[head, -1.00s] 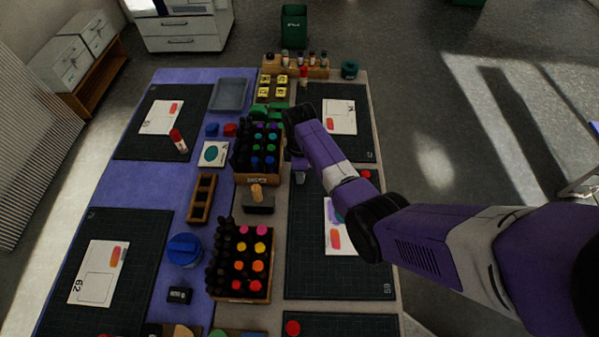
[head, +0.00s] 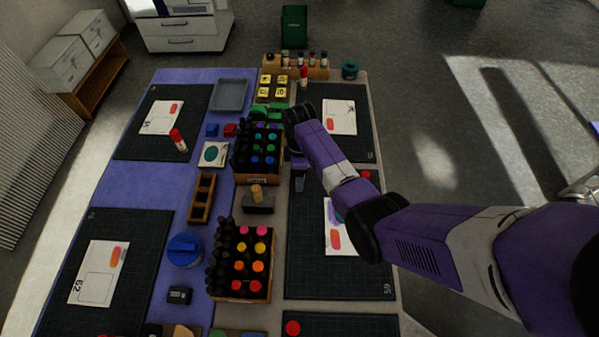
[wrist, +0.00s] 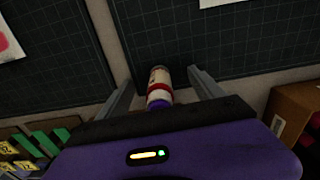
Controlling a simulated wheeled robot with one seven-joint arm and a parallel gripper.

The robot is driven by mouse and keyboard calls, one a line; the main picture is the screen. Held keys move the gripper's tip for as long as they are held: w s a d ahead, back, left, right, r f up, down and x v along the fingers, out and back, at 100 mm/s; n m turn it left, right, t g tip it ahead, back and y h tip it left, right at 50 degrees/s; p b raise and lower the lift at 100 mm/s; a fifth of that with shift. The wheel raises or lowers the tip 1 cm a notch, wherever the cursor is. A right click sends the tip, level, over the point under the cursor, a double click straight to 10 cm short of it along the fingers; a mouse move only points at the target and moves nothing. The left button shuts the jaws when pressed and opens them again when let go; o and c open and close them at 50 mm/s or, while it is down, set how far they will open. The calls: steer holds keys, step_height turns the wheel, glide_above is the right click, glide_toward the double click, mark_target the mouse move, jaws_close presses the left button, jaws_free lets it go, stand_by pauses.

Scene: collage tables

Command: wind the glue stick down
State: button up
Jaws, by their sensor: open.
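A glue stick (wrist: 159,86), a white tube with a red band and a purple end, shows in the wrist view between the two fingers. My gripper (wrist: 158,80) is open around it, with a gap visible on each side. In the head view my gripper (head: 300,180) is low beside the right side of the upper bottle crate, and the glue stick there is hidden or too small to tell. Another red and white stick (head: 178,140) stands on the upper left mat. A third, red-topped one (head: 303,76) stands by the rack at the back.
The upper bottle crate (head: 258,178) is close to the left of my gripper. A lower bottle crate (head: 240,290) and a grey block with a wooden knob (head: 258,207) stand nearer. Dark mats (head: 310,270) with paper cards lie on the right. Green blocks (wrist: 45,143) show in the wrist view.

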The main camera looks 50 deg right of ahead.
steer(key=shift+r, duration=3.75)
